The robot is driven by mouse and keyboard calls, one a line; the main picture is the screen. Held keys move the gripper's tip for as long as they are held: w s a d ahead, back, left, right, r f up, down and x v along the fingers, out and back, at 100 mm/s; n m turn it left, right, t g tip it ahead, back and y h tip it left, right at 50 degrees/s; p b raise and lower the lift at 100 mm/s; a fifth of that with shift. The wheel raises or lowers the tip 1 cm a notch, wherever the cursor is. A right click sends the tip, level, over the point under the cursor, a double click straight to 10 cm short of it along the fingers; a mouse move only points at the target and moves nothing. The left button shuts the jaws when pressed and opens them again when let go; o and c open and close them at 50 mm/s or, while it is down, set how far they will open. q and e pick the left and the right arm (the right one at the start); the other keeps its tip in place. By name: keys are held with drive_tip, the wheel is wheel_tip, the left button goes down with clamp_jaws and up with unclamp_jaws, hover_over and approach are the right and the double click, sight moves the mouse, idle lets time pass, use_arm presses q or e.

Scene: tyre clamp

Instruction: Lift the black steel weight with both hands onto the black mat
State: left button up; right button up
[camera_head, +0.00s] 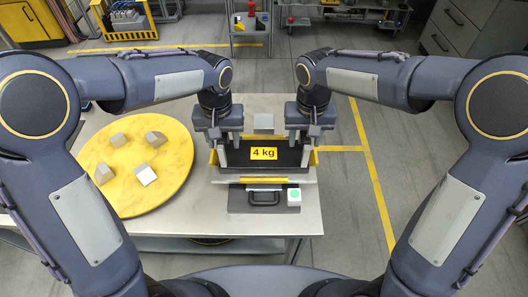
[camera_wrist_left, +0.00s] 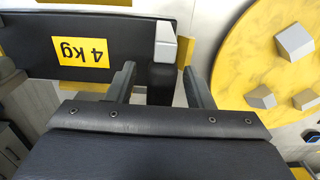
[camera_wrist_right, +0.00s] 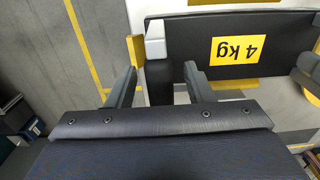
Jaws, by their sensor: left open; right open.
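The black steel weight (camera_head: 285,157) with a yellow "4 kg" label sits at the middle of the table, between yellow side pieces. My left gripper (camera_head: 222,138) is above its left end and my right gripper (camera_head: 306,138) above its right end. In the left wrist view, the open fingers stand either side of a black, grey-capped upright (camera_wrist_left: 161,82) at the weight's end. The right wrist view shows the same at the other upright (camera_wrist_right: 158,80). Neither gripper visibly grips. I cannot pick out the black mat with certainty.
A round yellow board (camera_head: 130,195) with several grey blocks lies on the table (camera_head: 300,222) to the left. In front of the weight is a dark plate with a black handle (camera_head: 264,198) and a green button (camera_head: 294,194). A shelf and cabinets stand behind.

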use_arm(q)
drive_tip(key=shift+f, duration=0.45)
use_arm(e)
drive_tip(key=shift+f, duration=0.4)
use_arm(q)
drive_tip(key=c, duration=1)
use_arm(e)
drive_tip(key=c, duration=1)
use_arm(q)
clamp_jaws()
use_arm(e)
clamp_jaws()
